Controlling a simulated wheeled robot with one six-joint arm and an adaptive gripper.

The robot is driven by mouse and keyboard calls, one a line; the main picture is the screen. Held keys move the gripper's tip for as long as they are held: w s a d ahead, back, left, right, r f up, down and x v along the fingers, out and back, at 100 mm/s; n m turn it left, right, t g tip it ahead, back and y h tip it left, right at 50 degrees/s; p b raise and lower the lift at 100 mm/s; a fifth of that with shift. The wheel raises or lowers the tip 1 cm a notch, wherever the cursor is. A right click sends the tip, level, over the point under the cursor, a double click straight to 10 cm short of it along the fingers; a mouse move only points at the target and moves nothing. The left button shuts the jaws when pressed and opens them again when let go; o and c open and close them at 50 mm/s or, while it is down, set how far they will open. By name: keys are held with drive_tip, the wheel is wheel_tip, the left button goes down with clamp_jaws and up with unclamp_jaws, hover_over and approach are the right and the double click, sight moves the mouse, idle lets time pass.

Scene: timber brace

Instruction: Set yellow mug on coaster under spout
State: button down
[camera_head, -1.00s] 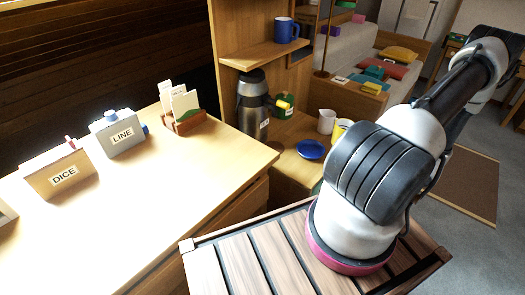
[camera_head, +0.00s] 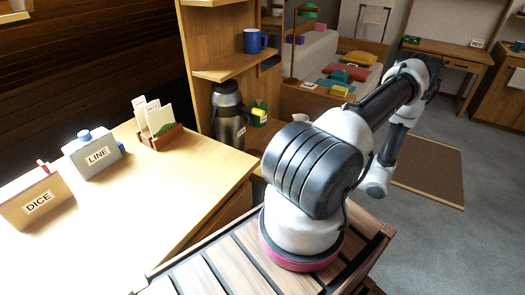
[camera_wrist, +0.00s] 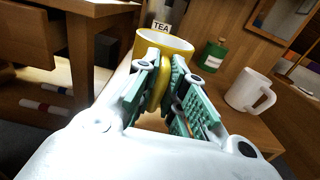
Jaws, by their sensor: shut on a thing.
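In the wrist view the yellow mug (camera_wrist: 178,44) is between the green fingers of my gripper (camera_wrist: 170,92), which is shut on its near side. The mug looks roughly upright, close to the wooden surface; I cannot tell whether it touches it. In the head view my arm hides the gripper and the mug. A dark and steel flask (camera_head: 228,116) stands below the wooden shelf in the head view; I cannot tell whether it bears the spout. No coaster is visible now.
A white mug (camera_wrist: 249,91) stands right of my gripper, and a green bottle (camera_wrist: 213,56) behind it. A TEA label (camera_wrist: 161,27) shows behind the yellow mug. A blue mug (camera_head: 254,41) sits on the shelf (camera_head: 235,66).

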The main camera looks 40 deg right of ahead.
drive_tip(key=shift+f+x, duration=0.5)
drive_tip(key=shift+x, duration=3.05)
drive_tip(key=shift+f+x, duration=0.55)
drive_tip(key=shift+x, duration=3)
drive_tip(key=shift+f+x, duration=0.5)
drive_tip(key=shift+x, duration=3.05)
drive_tip(key=shift+f, duration=0.15)
drive_tip(key=c, duration=1.5)
unclamp_jaws()
